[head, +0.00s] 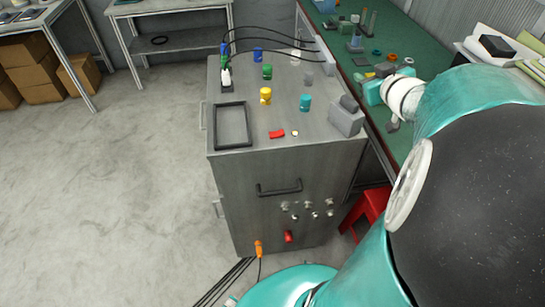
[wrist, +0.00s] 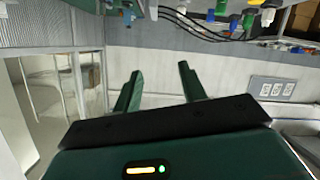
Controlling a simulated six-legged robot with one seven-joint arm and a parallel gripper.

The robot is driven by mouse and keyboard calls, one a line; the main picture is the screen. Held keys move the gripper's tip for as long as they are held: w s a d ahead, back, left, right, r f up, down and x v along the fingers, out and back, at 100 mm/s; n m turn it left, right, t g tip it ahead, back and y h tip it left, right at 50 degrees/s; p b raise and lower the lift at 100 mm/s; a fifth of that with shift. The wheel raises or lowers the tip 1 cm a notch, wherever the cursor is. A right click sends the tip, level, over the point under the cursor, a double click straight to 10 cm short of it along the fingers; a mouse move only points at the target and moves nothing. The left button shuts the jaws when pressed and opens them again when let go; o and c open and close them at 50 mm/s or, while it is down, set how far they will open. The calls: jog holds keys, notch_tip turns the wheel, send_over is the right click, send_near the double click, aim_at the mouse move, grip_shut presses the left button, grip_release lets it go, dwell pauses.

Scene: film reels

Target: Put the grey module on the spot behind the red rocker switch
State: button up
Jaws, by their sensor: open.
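The grey module (head: 308,79) is a small grey piece on top of the metal cabinet (head: 235,165), towards its right edge in the head view. The red rocker switch (head: 277,134) lies near the cabinet's front edge, with a small pale round button (head: 294,133) beside it. Behind the switch stands a yellow module (head: 265,95), with bare cabinet top between them. My gripper (wrist: 157,76) is open and empty in the wrist view, its two dark green fingers apart. In the head view my arm's end is right of the cabinet, away from the grey module.
Teal (head: 305,102), green (head: 267,72), blue (head: 258,54) and white (head: 296,52) modules share the cabinet top. A black frame (head: 232,125) lies left; a grey box (head: 347,117) stands at the right edge. Black cables arch over the back. A green-topped bench (head: 345,62) adjoins the right.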

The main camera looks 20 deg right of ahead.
jog(key=w+a+r+m+g+h, duration=0.1)
jog(key=a+r+h, duration=0.15)
jog(key=a, duration=0.25)
jog(key=s+a+f+g+y, duration=0.2)
jog(key=s+a, duration=0.2)
jog(key=a, duration=0.5)
jog(key=s+a+f+g+y, duration=0.1)
jog(key=s+a, duration=0.3)
jog(key=a, duration=0.5)
jog(key=s+a+f+g+y, duration=0.2)
jog(key=s+a+g+y, duration=0.1)
jog(key=a, duration=0.6)
jog(key=shift+s+a+f+n+g+y, duration=0.2)
jog(key=shift+s+f+n+g+y, duration=0.15)
jog(key=shift+s+g, duration=0.4)
jog(key=shift+s, duration=0.1)
jog(key=shift+c, duration=0.6)
jog(key=shift+a, duration=0.15)
